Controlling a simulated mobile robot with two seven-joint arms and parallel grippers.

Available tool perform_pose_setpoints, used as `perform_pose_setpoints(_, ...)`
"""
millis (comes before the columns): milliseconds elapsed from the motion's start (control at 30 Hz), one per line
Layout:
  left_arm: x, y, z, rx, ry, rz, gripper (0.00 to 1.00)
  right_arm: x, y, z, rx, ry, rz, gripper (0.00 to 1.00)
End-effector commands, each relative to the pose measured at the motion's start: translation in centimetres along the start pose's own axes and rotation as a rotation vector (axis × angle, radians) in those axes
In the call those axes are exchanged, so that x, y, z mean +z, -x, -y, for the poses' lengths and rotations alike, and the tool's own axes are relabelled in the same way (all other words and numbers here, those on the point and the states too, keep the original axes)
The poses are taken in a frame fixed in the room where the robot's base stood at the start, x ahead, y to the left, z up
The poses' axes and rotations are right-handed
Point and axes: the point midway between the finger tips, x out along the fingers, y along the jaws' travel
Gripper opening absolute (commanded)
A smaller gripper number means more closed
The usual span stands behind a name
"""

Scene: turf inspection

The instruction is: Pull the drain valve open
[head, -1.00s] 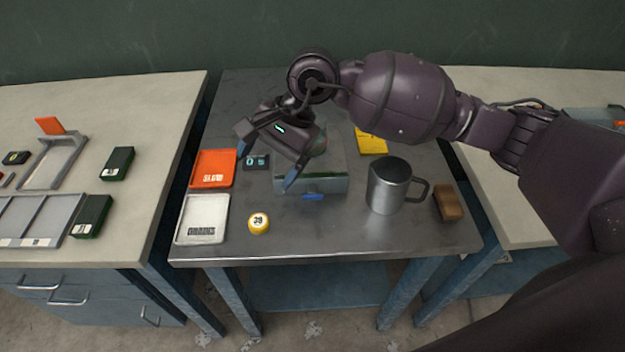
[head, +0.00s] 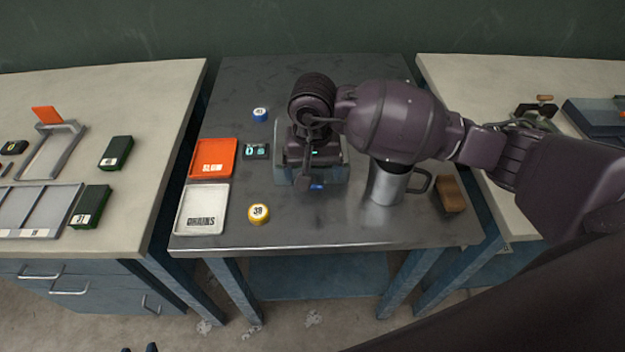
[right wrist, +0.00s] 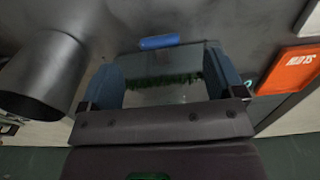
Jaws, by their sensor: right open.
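The drain valve appears as a small blue handle (head: 317,186) on the front of a grey-blue box (head: 283,174) in the middle of the metal table. In the right wrist view the blue handle (right wrist: 159,42) lies beyond the box's edge, with green turf (right wrist: 165,80) visible in the box. My right gripper (head: 308,170) is above the box, pointing down. In the right wrist view its jaws (right wrist: 163,82) are open, one finger at each side of the turf, with the blue handle apart from them. My arm hides much of the box in the head view. My left gripper is out of view.
A metal mug (head: 384,188) stands close right of the box, beside a brown block (head: 449,195). An orange tray (head: 213,158), a white tray (head: 201,209), a small display (head: 256,151) and a yellow token (head: 258,213) are left. The table front is clear.

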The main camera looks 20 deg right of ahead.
Motion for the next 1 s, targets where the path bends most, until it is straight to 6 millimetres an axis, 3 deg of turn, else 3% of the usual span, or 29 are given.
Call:
perform_pose_setpoints(100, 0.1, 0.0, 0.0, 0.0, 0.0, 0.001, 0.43, 0.1, -1.9, 0.0, 0.001, -0.001, 0.003, 0.88)
perform_pose_setpoints(300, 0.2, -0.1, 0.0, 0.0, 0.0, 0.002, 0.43, 0.0, -3.7, 0.0, -0.001, 0.0, 0.002, 0.88)
perform_pose_setpoints(700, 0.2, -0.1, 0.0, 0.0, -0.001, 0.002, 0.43, 0.0, -4.2, 0.0, -0.001, -0.001, 0.0, 0.86)
perform_pose_setpoints(1000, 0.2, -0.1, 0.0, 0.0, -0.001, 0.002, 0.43, 0.0, -4.1, 0.0, 0.0, -0.001, 0.0, 0.41)
